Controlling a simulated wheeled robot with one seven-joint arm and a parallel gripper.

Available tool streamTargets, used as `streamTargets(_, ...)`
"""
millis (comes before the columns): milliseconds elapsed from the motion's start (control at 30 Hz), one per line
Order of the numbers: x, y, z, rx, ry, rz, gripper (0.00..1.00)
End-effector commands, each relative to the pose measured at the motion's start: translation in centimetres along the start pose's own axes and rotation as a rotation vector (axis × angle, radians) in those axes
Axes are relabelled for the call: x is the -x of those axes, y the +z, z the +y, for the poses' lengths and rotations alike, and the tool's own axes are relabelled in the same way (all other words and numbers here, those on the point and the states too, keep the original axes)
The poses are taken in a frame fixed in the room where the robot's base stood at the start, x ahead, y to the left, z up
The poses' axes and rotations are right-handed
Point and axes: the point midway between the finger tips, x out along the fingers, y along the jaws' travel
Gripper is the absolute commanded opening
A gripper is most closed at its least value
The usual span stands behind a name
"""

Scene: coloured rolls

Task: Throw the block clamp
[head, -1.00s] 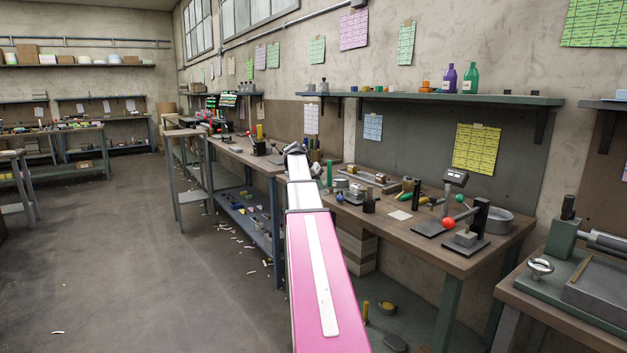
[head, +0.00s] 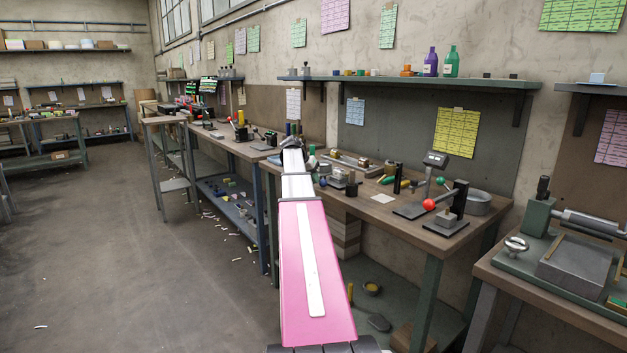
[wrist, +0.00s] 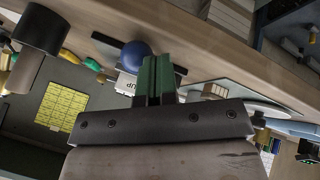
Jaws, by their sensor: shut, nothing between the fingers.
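My gripper (wrist: 157,68) shows in the wrist view with its green fingers together and nothing between them. A blue ball (wrist: 134,55) lies just beyond the fingertips, slightly left; I cannot tell whether they touch. A white label marked "UP" (wrist: 125,82) is beside it. In the head view, my arm reaches toward the left part of the workbench, and my fingers cannot be made out. A small blue ball (head: 322,182) shows right of the arm's end. Farther right on this bench, a lever device with a red ball (head: 429,205) stands by a black post (head: 459,198). I cannot tell which is the block clamp.
The wooden bench (head: 425,236) also carries a grey round tub (head: 479,202), a small display on a stand (head: 436,160) and several tools. A shelf (head: 400,81) with bottles hangs above. Open floor (head: 120,260) lies left.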

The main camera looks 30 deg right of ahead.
Motion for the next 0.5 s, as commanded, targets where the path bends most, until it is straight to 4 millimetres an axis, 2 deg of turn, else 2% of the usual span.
streamTargets(267,-0.3,0.3,0.8,0.068,-0.034,0.033,0.00)
streamTargets(500,-0.9,0.4,2.2,0.215,-0.102,0.104,0.00)
